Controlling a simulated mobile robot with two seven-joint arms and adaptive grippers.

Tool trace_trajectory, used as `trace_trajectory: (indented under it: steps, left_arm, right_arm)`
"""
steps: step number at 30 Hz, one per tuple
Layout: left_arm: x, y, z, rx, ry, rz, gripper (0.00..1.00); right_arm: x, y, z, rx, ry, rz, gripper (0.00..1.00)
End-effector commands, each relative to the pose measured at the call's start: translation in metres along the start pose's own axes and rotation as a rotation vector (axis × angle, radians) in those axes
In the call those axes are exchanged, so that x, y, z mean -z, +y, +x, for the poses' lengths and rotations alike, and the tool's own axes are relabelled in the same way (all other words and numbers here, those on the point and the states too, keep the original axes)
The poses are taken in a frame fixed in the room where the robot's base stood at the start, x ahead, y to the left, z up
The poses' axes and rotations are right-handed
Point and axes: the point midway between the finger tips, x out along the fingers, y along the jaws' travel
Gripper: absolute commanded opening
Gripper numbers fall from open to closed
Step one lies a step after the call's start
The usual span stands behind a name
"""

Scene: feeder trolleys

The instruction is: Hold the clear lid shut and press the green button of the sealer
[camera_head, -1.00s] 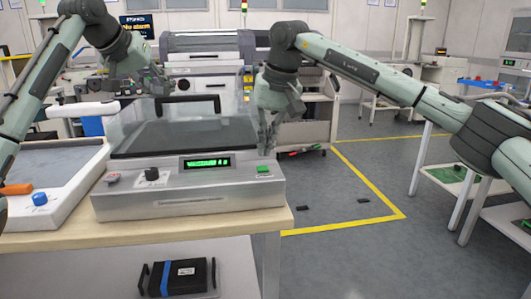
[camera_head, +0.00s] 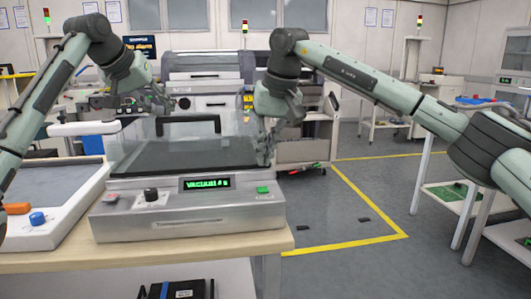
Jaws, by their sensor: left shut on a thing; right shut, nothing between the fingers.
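The sealer (camera_head: 190,215) is a grey metal box on a wooden-topped table, with a lit green display (camera_head: 206,183) on its front panel. Its clear lid (camera_head: 130,145), with a black handle (camera_head: 188,118), is down over the dark chamber. The green button (camera_head: 263,190) is at the panel's right end. My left gripper (camera_head: 155,105) is shut at the lid's upper left, close to the handle; its exact contact is hard to see. My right gripper (camera_head: 267,158) is shut and empty, pointing down above and apart from the green button, beside the lid's right edge.
A black knob (camera_head: 151,194) and a red button (camera_head: 111,199) sit on the panel's left. A white tray-like unit (camera_head: 75,210) with a blue knob (camera_head: 38,219) stands at left. Floor to the right is open, marked with yellow tape (camera_head: 370,205).

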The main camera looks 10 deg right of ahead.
Motion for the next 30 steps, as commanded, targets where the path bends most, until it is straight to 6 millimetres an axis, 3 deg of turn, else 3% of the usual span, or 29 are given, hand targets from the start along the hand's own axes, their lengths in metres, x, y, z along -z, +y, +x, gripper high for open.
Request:
trace_trajectory:
  steps: [30]
  left_arm:
    - [0.059,0.023,-0.062,-0.003,0.010,0.001,0.00]
  right_arm:
    - [0.000,0.000,0.000,0.000,0.000,0.000,0.00]
